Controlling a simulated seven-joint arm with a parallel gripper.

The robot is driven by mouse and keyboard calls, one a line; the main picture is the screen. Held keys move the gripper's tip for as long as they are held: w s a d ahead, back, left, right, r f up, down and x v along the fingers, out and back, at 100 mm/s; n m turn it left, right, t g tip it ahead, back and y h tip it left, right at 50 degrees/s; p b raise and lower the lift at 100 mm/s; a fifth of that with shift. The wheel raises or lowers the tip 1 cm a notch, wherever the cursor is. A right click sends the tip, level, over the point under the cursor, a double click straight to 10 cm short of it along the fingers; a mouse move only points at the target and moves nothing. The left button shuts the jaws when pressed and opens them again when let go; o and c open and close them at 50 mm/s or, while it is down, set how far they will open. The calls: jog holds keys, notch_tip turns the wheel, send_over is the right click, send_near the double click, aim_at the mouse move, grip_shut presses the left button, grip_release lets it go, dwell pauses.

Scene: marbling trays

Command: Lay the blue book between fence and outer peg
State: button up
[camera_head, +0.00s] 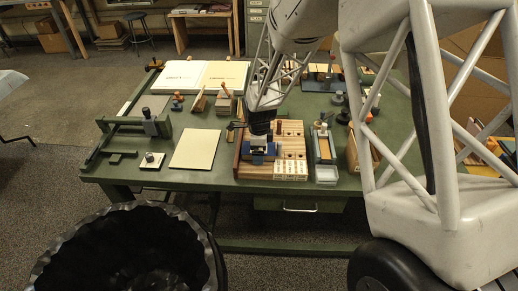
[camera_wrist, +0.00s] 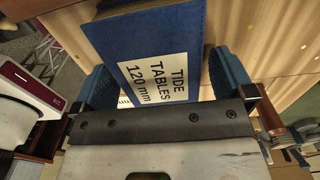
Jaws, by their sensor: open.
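The blue book (camera_wrist: 150,35), with a cream label reading "TIDE TABLES 120 mm", lies below my gripper in the wrist view. My gripper (camera_wrist: 165,85) is open, with one blue finger pad on each side of the book. I cannot tell whether the pads touch it. In the head view my gripper (camera_head: 261,140) is over the front left part of a striped wooden board (camera_head: 290,154), and the blue book (camera_head: 257,159) shows small under it. A dark reddish strip runs along the board's left edge. I cannot make out for certain which parts are the fence and outer peg.
A cream panel (camera_head: 195,149) lies left of the board on the green table (camera_head: 140,174). A narrow tray with a white container (camera_head: 326,174) is close on the right. A green frame tool (camera_head: 152,124) stands at left. A maroon item (camera_wrist: 28,85) shows beside my gripper.

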jog(key=shift+r, duration=0.15)
notch_tip(320, 180, up, 12)
dwell(0.7)
dwell(0.5)
jog(key=shift+r, duration=0.1)
jog(key=s+d+r+n+t, duration=0.1)
jog(key=s+d+r+n, duration=0.7)
jog(key=s+d+r, duration=0.55)
jog(key=s+d+r+n, duration=0.1)
jog(key=s+d+n, duration=0.3)
jog(key=s, duration=0.7)
jog(key=s+d+r+n+t, duration=0.1)
jog(key=s+d+n, duration=0.4)
jog(key=s, duration=0.6)
jog(key=shift+r+n+t, duration=0.3)
jog(key=shift+r+n, duration=0.1)
jog(key=shift+r, duration=0.2)
